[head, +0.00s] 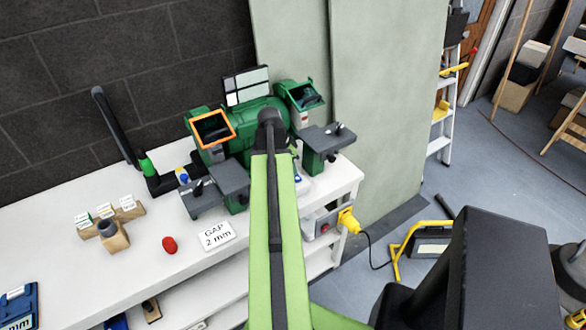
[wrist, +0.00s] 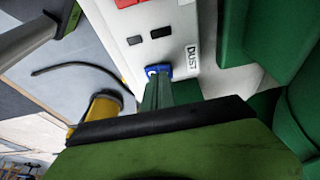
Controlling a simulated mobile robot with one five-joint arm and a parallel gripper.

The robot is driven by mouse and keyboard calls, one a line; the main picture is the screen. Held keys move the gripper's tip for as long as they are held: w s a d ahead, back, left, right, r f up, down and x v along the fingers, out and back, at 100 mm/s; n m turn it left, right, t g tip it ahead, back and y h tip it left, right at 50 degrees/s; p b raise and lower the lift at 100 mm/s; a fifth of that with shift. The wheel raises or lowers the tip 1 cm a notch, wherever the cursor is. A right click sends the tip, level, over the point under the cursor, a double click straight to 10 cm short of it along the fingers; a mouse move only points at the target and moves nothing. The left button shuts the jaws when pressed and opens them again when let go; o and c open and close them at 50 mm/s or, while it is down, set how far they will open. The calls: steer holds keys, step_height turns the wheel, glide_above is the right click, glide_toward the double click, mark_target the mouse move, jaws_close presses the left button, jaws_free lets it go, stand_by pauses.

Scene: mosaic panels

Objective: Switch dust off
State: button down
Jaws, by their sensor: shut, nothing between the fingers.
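In the wrist view, a white switch box carries a DUST label (wrist: 192,54). Beside the label is a small blue part (wrist: 158,70) with a white spot, apparently the dust switch. My gripper (wrist: 158,84) is shut and empty, its green finger pointing at the blue part. The tip overlaps the blue part's lower edge; whether they touch I cannot tell. In the head view, the switch box (head: 312,224) appears at the bench's right front, partly behind my green arm. My gripper is hidden there behind the arm.
A green bench grinder (head: 256,112) stands on the white bench (head: 110,268). A yellow plug (head: 348,219) with a black cable sits at the box's right side. A yellow-framed unit (head: 430,243) stands on the floor.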

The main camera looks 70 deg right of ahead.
steer(key=s+p+v, duration=0.2)
steer(key=p+v, duration=0.9)
steer(key=v, duration=0.1)
steer(key=shift+a+r, duration=0.25)
steer(key=shift+a, duration=0.05)
steer(key=shift+s, duration=0.15)
